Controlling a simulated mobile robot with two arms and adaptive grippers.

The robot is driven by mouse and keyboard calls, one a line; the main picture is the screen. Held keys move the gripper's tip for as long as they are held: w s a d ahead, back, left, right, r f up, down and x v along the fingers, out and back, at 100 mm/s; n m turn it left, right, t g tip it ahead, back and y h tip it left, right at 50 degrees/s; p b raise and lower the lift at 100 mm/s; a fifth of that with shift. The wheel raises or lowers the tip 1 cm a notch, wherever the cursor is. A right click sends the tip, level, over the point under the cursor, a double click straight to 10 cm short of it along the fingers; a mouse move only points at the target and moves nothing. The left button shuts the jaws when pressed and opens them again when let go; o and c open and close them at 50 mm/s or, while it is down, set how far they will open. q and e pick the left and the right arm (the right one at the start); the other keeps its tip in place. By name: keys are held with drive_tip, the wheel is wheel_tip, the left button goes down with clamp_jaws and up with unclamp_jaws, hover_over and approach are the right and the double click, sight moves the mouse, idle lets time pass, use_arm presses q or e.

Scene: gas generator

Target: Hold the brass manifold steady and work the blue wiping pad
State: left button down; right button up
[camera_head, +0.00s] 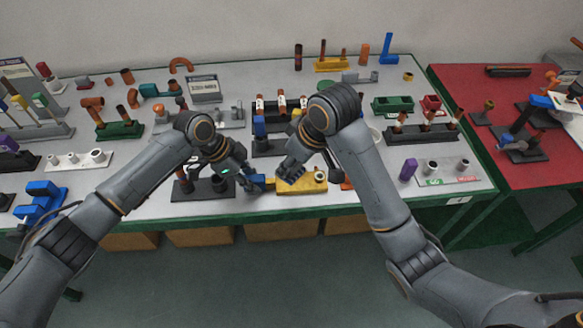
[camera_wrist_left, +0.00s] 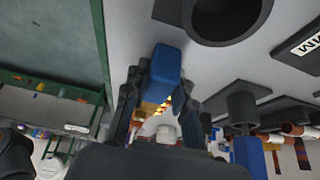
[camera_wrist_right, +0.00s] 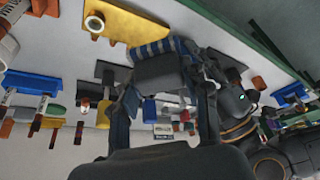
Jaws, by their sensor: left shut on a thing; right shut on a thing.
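The brass-yellow manifold (camera_head: 302,186) lies near the table's front edge, a round port at its right end. It also shows at the top of the right wrist view (camera_wrist_right: 133,24). My left gripper (camera_head: 252,183) is shut on a blue block, which looks like the blue wiping pad (camera_wrist_left: 165,68), at the manifold's left end. The pad's side looks striped in the right wrist view (camera_wrist_right: 158,47). My right gripper (camera_head: 290,174) is over the manifold's left part, shut on a dark grey block (camera_wrist_right: 160,71). I cannot tell whether this block is joined to the manifold.
A dark stand with cylinders (camera_head: 200,190) is close left of my left gripper. Several parts and stands crowd the grey table (camera_head: 365,180) behind. A purple cylinder (camera_head: 408,170) and a grey plate (camera_head: 445,171) are to the right. A red table (camera_head: 485,82) adjoins.

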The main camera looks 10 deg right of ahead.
use_arm(q)
drive_tip(key=c, duration=1)
unclamp_jaws()
drive_tip(key=shift+r, duration=0.1)
drive_tip(key=v, duration=1.1)
drive_tip(key=shift+a+r, duration=0.2)
drive_tip(key=shift+r, duration=0.15)
